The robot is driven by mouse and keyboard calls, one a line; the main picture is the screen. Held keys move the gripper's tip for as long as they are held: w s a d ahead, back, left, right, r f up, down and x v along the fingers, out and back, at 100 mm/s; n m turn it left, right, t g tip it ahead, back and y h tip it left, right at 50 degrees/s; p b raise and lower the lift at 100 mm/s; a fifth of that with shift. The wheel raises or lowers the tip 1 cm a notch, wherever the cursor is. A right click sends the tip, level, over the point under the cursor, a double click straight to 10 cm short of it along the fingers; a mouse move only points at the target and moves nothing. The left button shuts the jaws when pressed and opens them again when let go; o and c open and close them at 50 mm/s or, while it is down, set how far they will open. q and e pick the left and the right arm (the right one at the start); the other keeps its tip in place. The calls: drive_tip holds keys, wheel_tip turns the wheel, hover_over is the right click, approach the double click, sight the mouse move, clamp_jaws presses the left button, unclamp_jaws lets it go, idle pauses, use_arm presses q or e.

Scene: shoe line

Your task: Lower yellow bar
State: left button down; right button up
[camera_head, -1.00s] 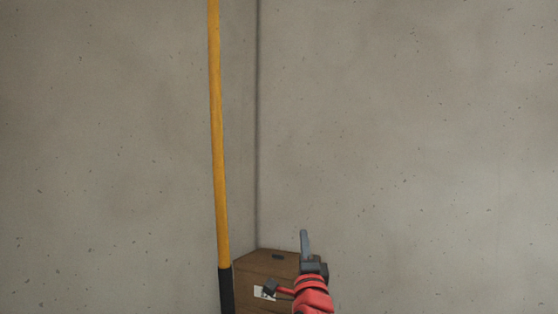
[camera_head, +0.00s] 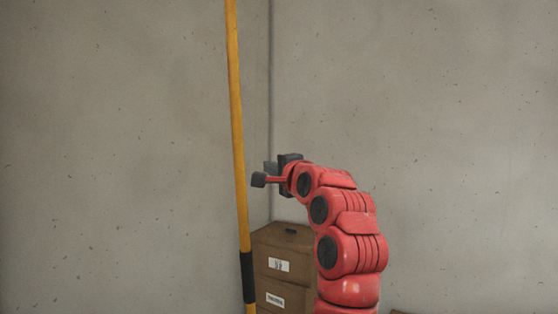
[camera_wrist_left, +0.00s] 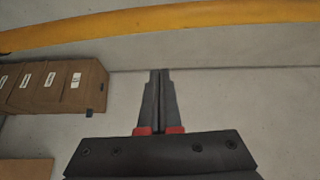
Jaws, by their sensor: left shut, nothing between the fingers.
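The yellow bar (camera_head: 235,100) stands nearly upright in the head view, running out of the top edge. A black sleeve (camera_head: 248,278) wraps it low down, with yellow showing below. My left gripper (camera_head: 288,160) is to the right of the bar. Its fingers are largely hidden there by the wrist. In the left wrist view the fingers (camera_wrist_left: 159,72) are shut, with nothing between them. They point toward the yellow bar (camera_wrist_left: 170,18), which crosses the top of that view, and a gap shows between tips and bar. My right gripper is not in view.
Brown boxes (camera_head: 290,238) with white labels are stacked in the corner behind the bar, below my left gripper. They also show at the left of the left wrist view (camera_wrist_left: 90,90). Bare grey walls (camera_head: 450,120) meet behind. The space right of my arm looks clear.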

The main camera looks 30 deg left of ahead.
use_arm(q)
drive_tip(key=s+a+p, duration=0.2)
drive_tip(key=a+p, duration=0.1)
drive_tip(key=shift+s+a+f, duration=0.1)
drive_tip(key=shift+s+a, duration=0.05)
drive_tip(key=shift+a, duration=0.1)
idle(0.6)
